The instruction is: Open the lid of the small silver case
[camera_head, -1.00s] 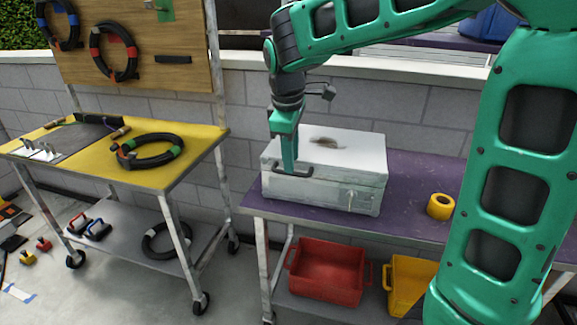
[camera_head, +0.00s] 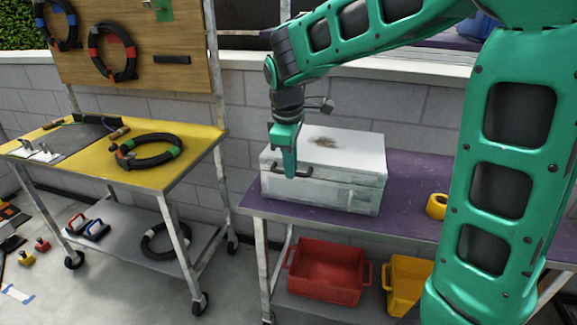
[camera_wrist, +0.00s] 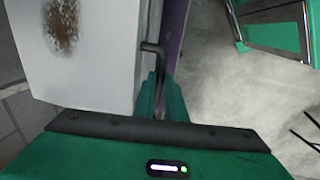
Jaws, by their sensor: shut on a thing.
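The small silver case (camera_head: 335,192) stands on the purple-topped table, its lid (camera_head: 352,150) down and flat with a brown stain on top. In the wrist view the pale lid (camera_wrist: 95,75) fills the upper left. A dark handle (camera_head: 304,172) is on the case's front side. My gripper (camera_head: 290,174) is at the left part of this handle, just in front of the case. In the wrist view my green fingers (camera_wrist: 162,98) are shut around the handle (camera_wrist: 155,48); its bent end shows beyond them. The fingers hide the rest of the handle.
A yellow roll (camera_head: 437,206) lies on the purple table (camera_head: 405,195) right of the case. Red (camera_head: 328,270) and yellow (camera_head: 405,283) bins sit below. A yellow-topped cart (camera_head: 90,165) stands left, with a gap between. A block wall (camera_head: 420,135) is behind.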

